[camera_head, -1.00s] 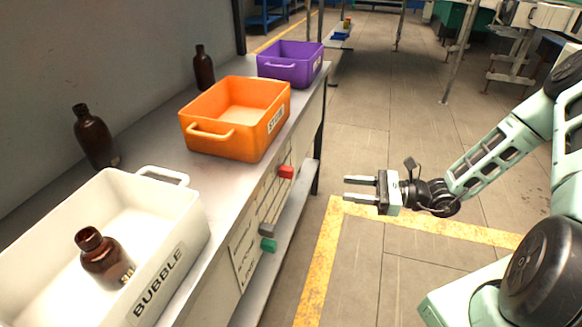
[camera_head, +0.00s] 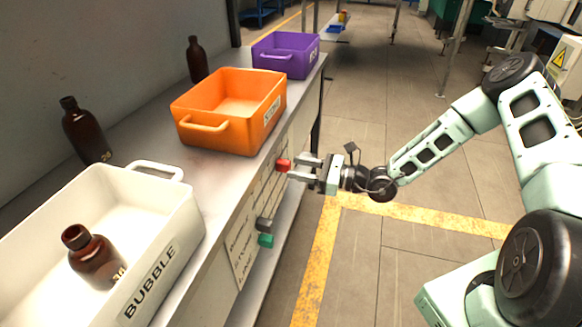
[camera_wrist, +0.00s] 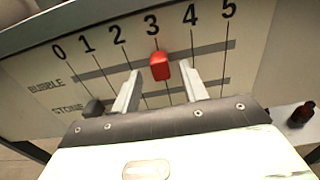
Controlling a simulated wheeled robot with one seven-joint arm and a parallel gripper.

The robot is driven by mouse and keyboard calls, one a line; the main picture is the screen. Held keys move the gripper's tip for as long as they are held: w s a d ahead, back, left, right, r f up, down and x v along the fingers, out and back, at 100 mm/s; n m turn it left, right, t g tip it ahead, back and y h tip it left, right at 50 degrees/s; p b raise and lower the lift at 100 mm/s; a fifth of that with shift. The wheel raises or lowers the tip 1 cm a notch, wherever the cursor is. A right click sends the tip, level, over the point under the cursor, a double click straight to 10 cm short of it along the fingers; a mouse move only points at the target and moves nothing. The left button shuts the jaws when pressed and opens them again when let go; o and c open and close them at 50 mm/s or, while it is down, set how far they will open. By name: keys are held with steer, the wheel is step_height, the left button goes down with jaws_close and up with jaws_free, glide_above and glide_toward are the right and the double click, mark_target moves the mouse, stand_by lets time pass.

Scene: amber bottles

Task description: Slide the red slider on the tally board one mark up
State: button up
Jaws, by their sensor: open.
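The red slider (camera_head: 283,165) sticks out from the tally board (camera_head: 243,243) on the bench's front side. In the wrist view the red slider (camera_wrist: 159,66) sits on the upper slot, labelled BUBBLE, at about mark 3. My gripper (camera_head: 297,168) is open at the board. In the wrist view its two fingers (camera_wrist: 160,74) stand on either side of the red slider, with a visible gap on each side. The grey slider (camera_head: 264,224) is on the STONE row near the low marks; it also shows in the wrist view (camera_wrist: 93,107). The lower board is hidden behind my gripper.
A green slider (camera_head: 265,240) sits close below the grey one. On the bench stand a white crate (camera_head: 186,215) with an amber bottle (camera_head: 96,256), an orange crate (camera_head: 215,139), a purple crate (camera_head: 290,63) and two more amber bottles. Open floor lies to the right.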

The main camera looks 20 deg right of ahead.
mark_target(282, 152)
steer(key=shift+x, duration=1.45)
jaws_close()
steer(key=shift+w+d+p, duration=0.3)
steer(key=shift+w+d, duration=0.45)
steer(key=shift+w, duration=0.25)
steer(key=shift+w+d+p, duration=0.25)
steer(key=shift+w+d, duration=0.5)
steer(key=shift+w, duration=0.3)
jaws_free()
